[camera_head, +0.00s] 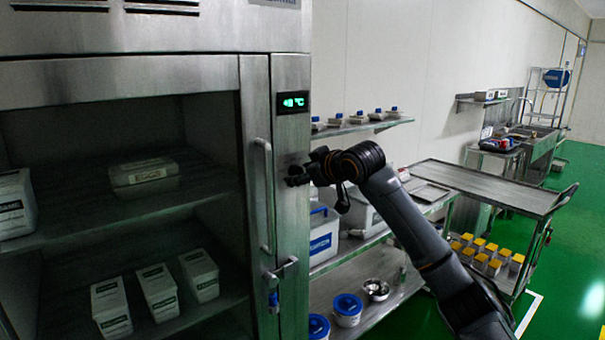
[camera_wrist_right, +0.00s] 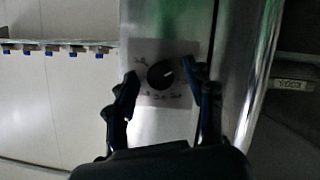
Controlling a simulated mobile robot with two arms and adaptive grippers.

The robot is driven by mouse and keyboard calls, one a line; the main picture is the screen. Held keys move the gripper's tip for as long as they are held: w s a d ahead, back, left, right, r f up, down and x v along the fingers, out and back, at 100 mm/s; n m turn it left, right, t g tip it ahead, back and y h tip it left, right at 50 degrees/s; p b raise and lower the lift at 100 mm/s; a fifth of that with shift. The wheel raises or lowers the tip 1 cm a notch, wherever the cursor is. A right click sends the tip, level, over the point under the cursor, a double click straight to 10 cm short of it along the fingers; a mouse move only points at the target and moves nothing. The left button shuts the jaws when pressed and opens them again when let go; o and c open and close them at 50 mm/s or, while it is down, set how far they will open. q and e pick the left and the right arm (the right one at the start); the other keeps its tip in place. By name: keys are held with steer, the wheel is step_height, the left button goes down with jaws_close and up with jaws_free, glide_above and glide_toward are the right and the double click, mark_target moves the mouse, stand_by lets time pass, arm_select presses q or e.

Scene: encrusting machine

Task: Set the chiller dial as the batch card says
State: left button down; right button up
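The chiller (camera_head: 285,200) is a steel cabinet with a glass door at the left of the head view. A small green display (camera_head: 293,102) is lit on its right-hand post, too small to read surely. The dial (camera_wrist_right: 161,75) is a round black knob with a light pointer mark on a grey plate with small markings, in the right wrist view. My right gripper (camera_head: 291,175) is at the post below the display. In the wrist view its two fingers (camera_wrist_right: 160,83) stand apart on either side of the dial, with visible gaps. The batch card is not seen. My left gripper is not in view.
The chiller's vertical door handle (camera_head: 262,195) stands close beside my right gripper. A latch (camera_head: 281,271) is below. Wall shelves (camera_head: 362,127) with small containers and a steel cart (camera_head: 490,182) are to the right. Green floor is clear at far right.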

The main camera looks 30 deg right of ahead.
steer(key=shift+r, duration=0.1)
steer(key=shift+s+r, duration=0.1)
steer(key=shift+s, duration=0.1)
steer(key=v, duration=1.1)
steer(key=shift+s, duration=0.25)
